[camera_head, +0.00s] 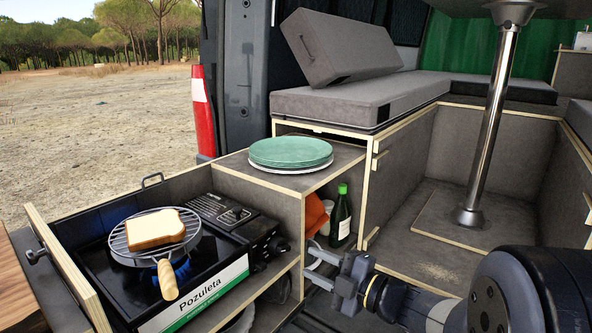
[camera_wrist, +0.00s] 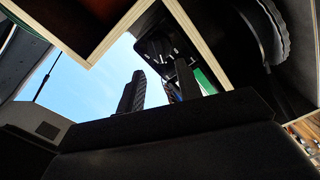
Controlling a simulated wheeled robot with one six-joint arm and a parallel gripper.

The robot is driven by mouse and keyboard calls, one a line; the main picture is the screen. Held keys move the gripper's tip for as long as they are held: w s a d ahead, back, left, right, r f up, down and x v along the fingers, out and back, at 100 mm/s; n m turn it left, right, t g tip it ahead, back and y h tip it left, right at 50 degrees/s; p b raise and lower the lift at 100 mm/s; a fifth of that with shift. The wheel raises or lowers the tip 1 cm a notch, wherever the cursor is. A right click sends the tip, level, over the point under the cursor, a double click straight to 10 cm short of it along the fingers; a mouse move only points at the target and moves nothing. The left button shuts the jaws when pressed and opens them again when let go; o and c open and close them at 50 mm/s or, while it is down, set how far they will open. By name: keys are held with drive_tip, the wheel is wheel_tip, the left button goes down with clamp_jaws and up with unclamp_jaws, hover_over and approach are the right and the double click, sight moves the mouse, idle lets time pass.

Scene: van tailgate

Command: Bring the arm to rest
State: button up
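My gripper (camera_head: 313,265) is in front of the lower shelf opening of the cabinet, to the right of the gas stove (camera_head: 190,290). Its two fingers stand apart with nothing between them. In the wrist view the fingers (camera_wrist: 160,90) also show apart and empty, against blue sky and the dark underside of the furniture. My arm reaches in from the lower right of the head view.
Toast (camera_head: 155,229) lies on a round grill with a wooden handle (camera_head: 166,280) over a blue flame. Green plates (camera_head: 291,150) sit on the cabinet top. A dark bottle (camera_head: 341,216) stands in the shelf just behind my gripper. A metal table post (camera_head: 489,120) rises at right.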

sight(286, 251)
drive_tip(key=x, duration=0.6)
drive_tip(key=shift+w+a+b, duration=0.15)
drive_tip(key=shift+a+b, duration=0.1)
drive_tip(key=shift+b, duration=0.1)
drive_tip(key=shift+d, duration=0.1)
drive_tip(key=p+v, duration=0.2)
drive_tip(key=v, duration=0.9)
drive_tip(key=b+x, duration=0.2)
drive_tip(key=x, duration=0.8)
drive_tip(key=shift+w+a, duration=0.15)
drive_tip(key=shift+a, duration=0.2)
drive_tip(key=n+b, duration=1)
drive_tip(key=n, duration=0.1)
drive_tip(key=shift+f+b, duration=0.15)
drive_tip(key=shift+b, duration=0.25)
drive_tip(key=p+v, duration=0.2)
drive_tip(key=v, duration=0.7)
